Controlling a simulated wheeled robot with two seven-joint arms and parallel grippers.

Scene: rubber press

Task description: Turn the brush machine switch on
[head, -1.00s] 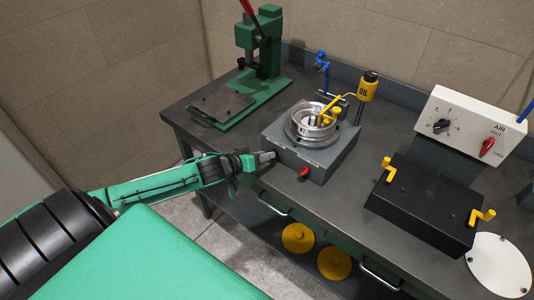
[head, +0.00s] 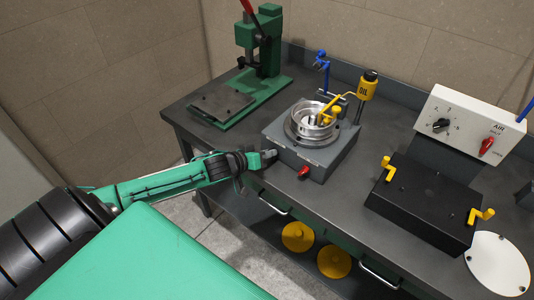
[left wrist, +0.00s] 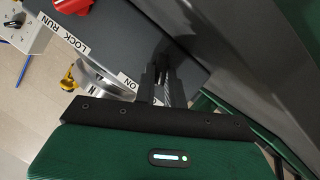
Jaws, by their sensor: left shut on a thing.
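The brush machine (head: 311,158) is a grey box with a round metal bowl (head: 312,122) on top, standing at the bench's front edge. Its front has a red knob (head: 304,172); the red part also shows in the left wrist view (left wrist: 72,5). My left gripper (head: 268,156) is at the left end of the machine's front face. In the left wrist view its fingers (left wrist: 163,82) are shut beside a white ON label (left wrist: 128,80). They are closed on the small switch there, which they mostly hide. My right gripper is not in view.
A green press (head: 262,50) with a red lever stands at the back left. An oil can (head: 367,86) is behind the machine. A black box (head: 425,203) with yellow handles and a white control panel (head: 463,125) are at the right. Drawer handles protrude below the bench edge.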

